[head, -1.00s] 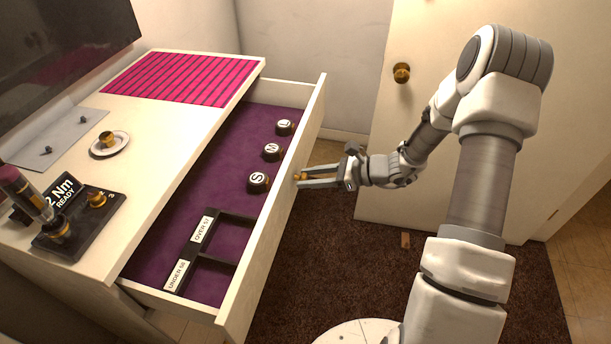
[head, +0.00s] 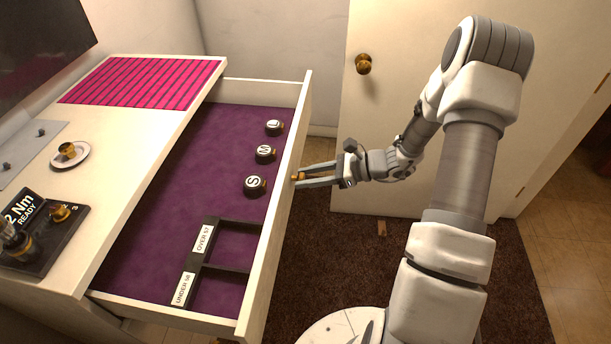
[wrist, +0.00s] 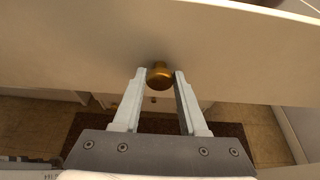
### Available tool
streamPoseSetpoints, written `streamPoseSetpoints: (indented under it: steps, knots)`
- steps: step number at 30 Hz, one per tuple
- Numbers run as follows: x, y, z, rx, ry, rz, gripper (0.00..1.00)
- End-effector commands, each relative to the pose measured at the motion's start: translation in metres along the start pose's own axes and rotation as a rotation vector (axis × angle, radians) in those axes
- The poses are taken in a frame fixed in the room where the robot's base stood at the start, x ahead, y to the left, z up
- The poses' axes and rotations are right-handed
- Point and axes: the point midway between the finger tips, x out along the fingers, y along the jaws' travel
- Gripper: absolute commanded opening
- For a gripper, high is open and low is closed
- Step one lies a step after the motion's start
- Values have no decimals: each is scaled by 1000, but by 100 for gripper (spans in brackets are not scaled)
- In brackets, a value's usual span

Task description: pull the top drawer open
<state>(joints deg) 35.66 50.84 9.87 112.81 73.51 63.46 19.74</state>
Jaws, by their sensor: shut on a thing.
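The top drawer stands open in the head view, with its white front panel (head: 277,215) well out from the dresser (head: 140,140). Its purple floor (head: 200,170) shows. My gripper (head: 297,180) is at the outside of the front panel, shut on the brass knob; in the wrist view the knob (wrist: 160,77) sits between the fingertips (wrist: 160,80). A black divided tray (head: 232,268) with "OVER 57" and "UNDER 58" labels is at the near end.
On the dresser top are a pink striped mat (head: 140,82), a saucer (head: 82,158) with a brass cup, and a black "2 Nm READY" device (head: 50,240). A door (head: 430,190) with a brass knob stands behind my arm. Dark carpet (head: 330,260) lies below the drawer.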

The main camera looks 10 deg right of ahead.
Motion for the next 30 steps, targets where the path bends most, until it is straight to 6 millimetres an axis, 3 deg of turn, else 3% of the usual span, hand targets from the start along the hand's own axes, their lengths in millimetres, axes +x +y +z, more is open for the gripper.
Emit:
streamPoseSetpoints:
  steps: [3,4,9,20,25,30]
  knots:
    - [0,0,0,0,1,0,0]
    - [0,0,0,0,1,0,44]
    - [0,0,0,0,0,0,70]
    - [-5,-1,0,0,0,-2,70]
    - [-30,-1,1,-1,1,-5,70]
    - [-72,-2,1,-1,2,-5,70]
